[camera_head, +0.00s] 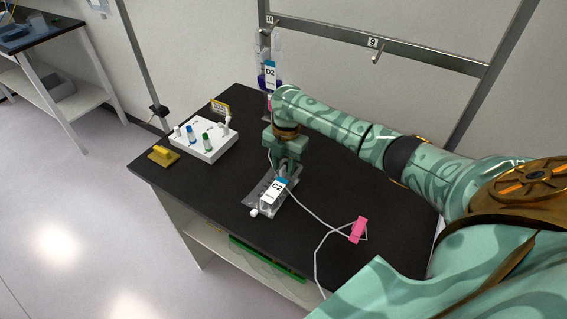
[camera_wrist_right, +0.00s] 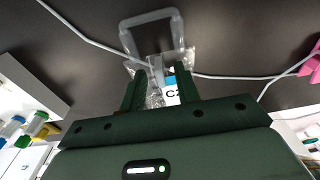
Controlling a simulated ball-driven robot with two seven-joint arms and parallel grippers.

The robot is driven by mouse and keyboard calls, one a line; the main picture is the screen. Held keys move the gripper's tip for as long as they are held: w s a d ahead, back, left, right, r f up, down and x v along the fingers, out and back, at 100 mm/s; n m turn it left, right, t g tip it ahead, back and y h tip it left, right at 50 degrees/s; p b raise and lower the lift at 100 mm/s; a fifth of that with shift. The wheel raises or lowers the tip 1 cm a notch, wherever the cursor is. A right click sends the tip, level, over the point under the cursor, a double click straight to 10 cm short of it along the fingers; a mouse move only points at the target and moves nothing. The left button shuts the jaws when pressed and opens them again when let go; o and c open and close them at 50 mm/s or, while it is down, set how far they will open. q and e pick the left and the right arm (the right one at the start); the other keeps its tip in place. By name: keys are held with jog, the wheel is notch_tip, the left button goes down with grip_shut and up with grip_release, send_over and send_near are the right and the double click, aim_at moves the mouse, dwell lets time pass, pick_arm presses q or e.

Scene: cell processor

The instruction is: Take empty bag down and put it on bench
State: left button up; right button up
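A clear, flat-looking bag (camera_head: 252,198) with a blue and white C2 label (camera_head: 274,190) lies on the black bench (camera_head: 225,185), near its front edge. A thin white tube runs from it across the bench. My right gripper (camera_head: 288,168) is low over the bag's far end and hides part of it. In the wrist view, the right gripper's fingers (camera_wrist_right: 161,88) stand apart, with the C2 bag (camera_wrist_right: 172,90) showing between and beyond them. I cannot tell whether they touch it. My left gripper is not in view.
A D2 bag (camera_head: 270,75) hangs from the metal rail (camera_head: 420,58), and an empty hook (camera_head: 377,56) sits under number 9. A white box (camera_head: 205,140) with colored vials and a yellow block (camera_head: 163,156) are at left. A pink clamp (camera_head: 358,230) lies at right.

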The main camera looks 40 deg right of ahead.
notch_tip(320, 180, up, 16)
jog(key=d+p, duration=0.1)
jog(key=p, duration=0.5)
jog(key=shift+w+d, duration=0.3)
